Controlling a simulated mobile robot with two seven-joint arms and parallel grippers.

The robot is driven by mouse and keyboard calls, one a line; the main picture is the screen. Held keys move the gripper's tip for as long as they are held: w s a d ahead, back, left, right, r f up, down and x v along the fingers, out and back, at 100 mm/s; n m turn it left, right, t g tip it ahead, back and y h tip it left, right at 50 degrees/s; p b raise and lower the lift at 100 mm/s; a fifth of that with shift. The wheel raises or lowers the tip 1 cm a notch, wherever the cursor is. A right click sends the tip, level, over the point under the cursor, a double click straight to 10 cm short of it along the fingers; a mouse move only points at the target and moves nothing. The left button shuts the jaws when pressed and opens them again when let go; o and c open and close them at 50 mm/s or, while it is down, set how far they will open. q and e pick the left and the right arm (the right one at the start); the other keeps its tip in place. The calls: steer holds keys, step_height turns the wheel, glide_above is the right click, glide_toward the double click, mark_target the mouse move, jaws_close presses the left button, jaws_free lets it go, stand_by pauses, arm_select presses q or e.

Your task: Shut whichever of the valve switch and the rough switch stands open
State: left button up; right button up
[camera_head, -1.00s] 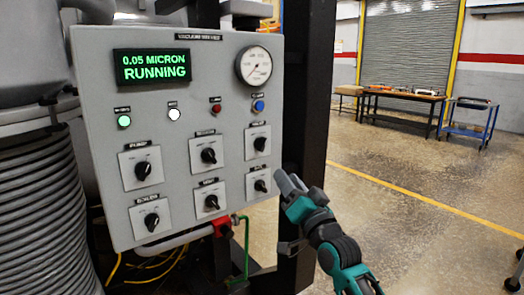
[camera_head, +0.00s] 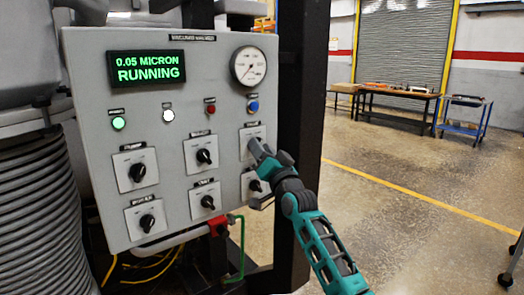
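The grey control panel (camera_head: 85,90) carries two rows of black rotary switches on white plates. The labels above them are too small to read, so I cannot tell which are the valve and rough switches. The upper middle switch (camera_head: 204,157), upper left switch (camera_head: 138,172), lower left switch (camera_head: 147,223) and lower middle switch (camera_head: 207,202) show clearly. The lower right switch (camera_head: 256,186) is partly hidden by my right gripper. My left gripper is out of view.
The green display (camera_head: 148,68) reads 0.05 MICRON RUNNING. A round gauge (camera_head: 248,66) and several indicator lights sit above the switches. A dark post (camera_head: 303,90) stands right of the panel. A red fitting (camera_head: 218,230) lies below. Floor at right is open.

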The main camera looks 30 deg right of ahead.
jaws_close()
stand_by(0.3)
steer(key=shift+f, duration=0.1)
steer(key=shift+d+n+g+y+b, duration=0.1)
steer(key=shift+d+n+y+b, duration=0.1)
steer(key=shift+n+y, duration=1.95)
steer(key=shift+d+n+g+y+b, duration=0.2)
steer(key=shift+n+y, duration=0.5)
steer(key=shift+n, duration=2.8)
steer(key=shift+n+y+b, duration=0.25)
steer(key=shift+n+y, duration=1.2)
steer(key=shift+n, duration=1.8)
jaws_free()
